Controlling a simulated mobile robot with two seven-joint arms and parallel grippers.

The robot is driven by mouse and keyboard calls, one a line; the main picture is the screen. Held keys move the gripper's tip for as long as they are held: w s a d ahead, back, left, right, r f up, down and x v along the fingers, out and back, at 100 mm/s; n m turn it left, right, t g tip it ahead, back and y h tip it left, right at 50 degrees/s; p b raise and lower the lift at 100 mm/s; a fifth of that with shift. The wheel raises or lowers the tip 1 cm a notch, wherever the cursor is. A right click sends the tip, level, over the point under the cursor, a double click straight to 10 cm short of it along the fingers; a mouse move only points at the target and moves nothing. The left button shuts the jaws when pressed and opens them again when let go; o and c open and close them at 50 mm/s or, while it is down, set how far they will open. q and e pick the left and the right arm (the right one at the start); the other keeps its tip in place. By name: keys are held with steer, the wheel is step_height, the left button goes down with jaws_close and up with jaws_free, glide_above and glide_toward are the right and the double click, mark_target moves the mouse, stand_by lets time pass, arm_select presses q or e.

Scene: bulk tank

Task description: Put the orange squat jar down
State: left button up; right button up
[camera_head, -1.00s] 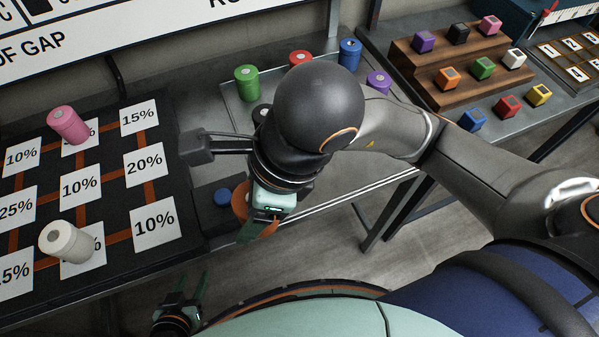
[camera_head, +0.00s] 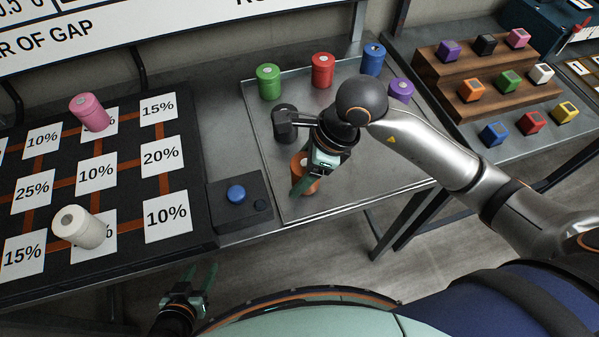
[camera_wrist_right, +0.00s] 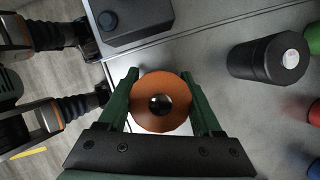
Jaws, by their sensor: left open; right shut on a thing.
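The orange squat jar (camera_head: 306,172) is at the front left of the metal tray (camera_head: 355,199). In the right wrist view the jar (camera_wrist_right: 160,118) shows from above as a round orange top with a dark knob. My right gripper (camera_head: 302,184) is shut on it, with a green finger on each side (camera_wrist_right: 160,88). Whether the jar's base touches the tray is hidden. My left gripper (camera_head: 202,278) is open and empty, low in front of the table edge.
A black jar (camera_head: 285,118) stands close behind the orange one. Green (camera_head: 268,82), red (camera_head: 322,70), blue (camera_head: 373,59) and purple (camera_head: 400,90) jars stand further back. The tray's right part is clear.

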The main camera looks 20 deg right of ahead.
steer(key=shift+f, duration=0.4)
steer(key=shift+f, duration=0.15)
steer(key=o, duration=1.5)
steer(key=shift+r, duration=0.25)
steer(key=v, duration=1.1)
steer(key=shift+d+r+p, duration=0.2)
steer(key=shift+r+p, duration=0.1)
steer(key=shift+r, duration=0.05)
